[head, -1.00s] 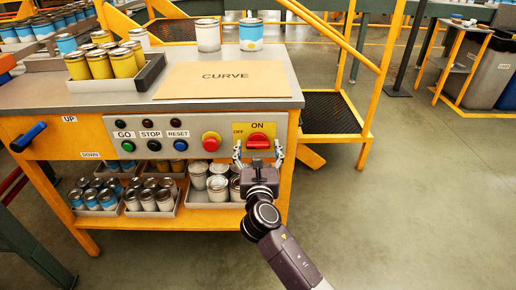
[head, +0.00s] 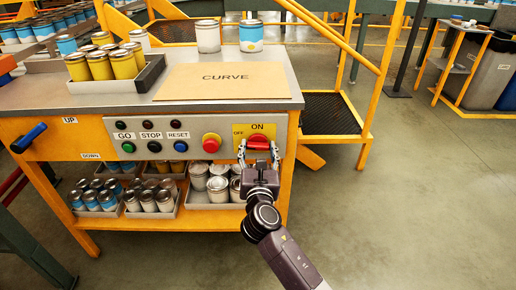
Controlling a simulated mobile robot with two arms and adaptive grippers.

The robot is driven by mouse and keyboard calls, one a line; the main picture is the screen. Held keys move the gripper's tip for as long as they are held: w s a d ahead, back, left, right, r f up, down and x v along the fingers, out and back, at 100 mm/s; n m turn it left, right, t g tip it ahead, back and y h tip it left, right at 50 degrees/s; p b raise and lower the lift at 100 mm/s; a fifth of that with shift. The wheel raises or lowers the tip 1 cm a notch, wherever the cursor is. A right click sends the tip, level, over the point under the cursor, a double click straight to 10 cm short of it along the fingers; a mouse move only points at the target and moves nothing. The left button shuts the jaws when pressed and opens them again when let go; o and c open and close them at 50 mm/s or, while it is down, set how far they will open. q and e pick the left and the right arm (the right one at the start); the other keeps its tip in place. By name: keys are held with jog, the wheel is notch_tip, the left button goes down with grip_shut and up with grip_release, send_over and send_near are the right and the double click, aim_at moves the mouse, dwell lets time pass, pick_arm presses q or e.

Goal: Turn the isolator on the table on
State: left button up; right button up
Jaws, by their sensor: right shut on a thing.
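The isolator is a red handle (head: 258,142) on a yellow plate (head: 265,129) marked OFF at its left and ON at its top. It sits at the right end of the grey control panel on the table's front. The handle lies level, sideways, below the word ON. My right gripper (head: 258,150) reaches up from below, its fingers on either side of the handle, shut on it. The fingers partly hide the handle's ends and lower edge. My left gripper is not in view.
Left of the isolator are a red push button (head: 211,143) and the GO, STOP and RESET buttons. The table (head: 285,88) bears a CURVE board (head: 222,88) and cans. Trays of cans fill the shelf below. The floor at right (head: 420,200) is clear.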

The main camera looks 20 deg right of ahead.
jog(key=shift+m, duration=2.1)
jog(key=shift+d+m, duration=0.1)
jog(key=shift+m, duration=0.8)
jog(key=shift+f+m, duration=0.1)
jog(key=shift+m, duration=0.4)
jog(key=m, duration=0.2)
jog(key=shift+m+b, duration=0.3)
jog(key=m, duration=0.2)
jog(key=shift+f+m+b, duration=0.1)
jog(key=shift+m+b, duration=0.2)
pick_arm(q)
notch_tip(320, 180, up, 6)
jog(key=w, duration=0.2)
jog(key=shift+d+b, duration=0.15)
jog(key=shift+b, duration=0.25)
pick_arm(e)
jog(key=shift+d+m, duration=0.1)
jog(key=shift+m, duration=1.5)
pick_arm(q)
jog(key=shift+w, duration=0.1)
